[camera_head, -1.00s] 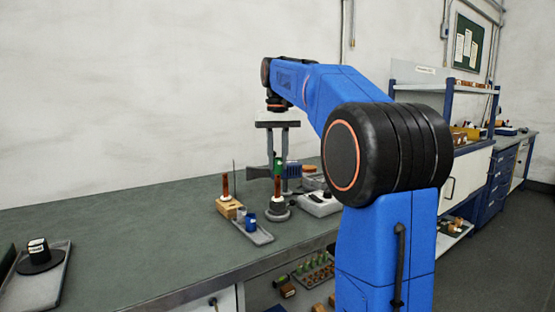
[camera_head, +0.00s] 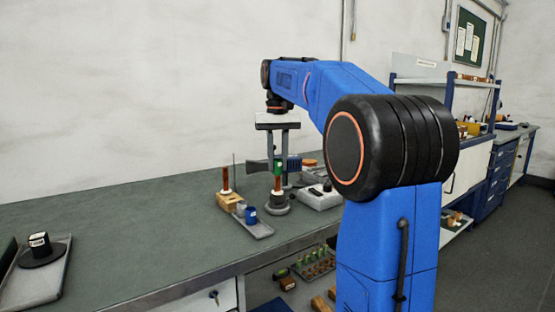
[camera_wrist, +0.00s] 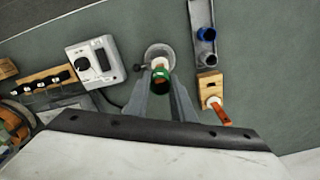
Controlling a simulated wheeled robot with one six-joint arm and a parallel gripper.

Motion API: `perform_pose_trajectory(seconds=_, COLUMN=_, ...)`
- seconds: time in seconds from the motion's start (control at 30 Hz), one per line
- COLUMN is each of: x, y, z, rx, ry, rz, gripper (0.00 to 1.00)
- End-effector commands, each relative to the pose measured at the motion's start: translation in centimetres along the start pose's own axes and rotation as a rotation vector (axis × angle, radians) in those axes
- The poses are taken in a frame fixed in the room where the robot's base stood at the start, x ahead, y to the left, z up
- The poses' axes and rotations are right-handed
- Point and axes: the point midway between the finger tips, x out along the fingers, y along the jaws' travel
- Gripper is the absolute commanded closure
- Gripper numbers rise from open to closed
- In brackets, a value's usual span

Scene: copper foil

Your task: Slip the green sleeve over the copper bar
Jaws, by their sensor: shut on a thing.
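The green sleeve (camera_head: 279,167) is a short ring held between the fingertips of my gripper (camera_head: 279,166), which points straight down. The copper bar (camera_head: 278,184) stands upright below it, with a white collar at its foot, on a round grey base (camera_head: 277,208). In the wrist view the sleeve (camera_wrist: 161,72) sits between the fingers in line with the bar, with a reddish-brown end showing inside the ring. The sleeve appears to be at the bar's top; the fingers partly hide how far it is around it.
A second copper-coloured bar (camera_head: 226,180) stands on a wooden block (camera_head: 229,201) to the left. A grey tray (camera_head: 262,230) with a blue ring (camera_head: 251,216) lies in front. A white control box (camera_head: 320,198) is close on the right. The bench's left side is mostly clear.

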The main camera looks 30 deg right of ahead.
Motion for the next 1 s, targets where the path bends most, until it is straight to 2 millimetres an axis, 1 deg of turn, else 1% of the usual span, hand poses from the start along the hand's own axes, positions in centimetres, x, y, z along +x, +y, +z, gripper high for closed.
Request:
perform_pose_trajectory(seconds=0.37, x=0.09, y=0.0, z=0.0, rx=0.0, ry=0.0, rz=0.0, gripper=0.98)
perform_pose_trajectory(seconds=0.4, x=0.09, y=0.0, z=0.0, rx=0.0, ry=0.0, rz=0.0, gripper=0.73)
perform_pose_trajectory(seconds=0.47, x=0.08, y=0.0, z=0.0, rx=0.0, ry=0.0, rz=0.0, gripper=0.59)
perform_pose_trajectory(seconds=0.5, x=0.08, y=0.0, z=0.0, rx=0.0, ry=0.0, rz=0.0, gripper=0.56)
perform_pose_trajectory(seconds=0.67, x=0.08, y=0.0, z=0.0, rx=0.0, ry=0.0, rz=0.0, gripper=0.56)
perform_pose_trajectory(seconds=0.7, x=0.08, y=0.0, z=0.0, rx=0.0, ry=0.0, rz=0.0, gripper=0.54)
perform_pose_trajectory(seconds=0.73, x=0.08, y=0.0, z=0.0, rx=0.0, ry=0.0, rz=0.0, gripper=0.47)
perform_pose_trajectory(seconds=0.77, x=0.08, y=0.0, z=0.0, rx=0.0, ry=0.0, rz=0.0, gripper=0.44)
perform_pose_trajectory(seconds=1.0, x=0.08, y=0.0, z=0.0, rx=0.0, ry=0.0, rz=0.0, gripper=0.44)
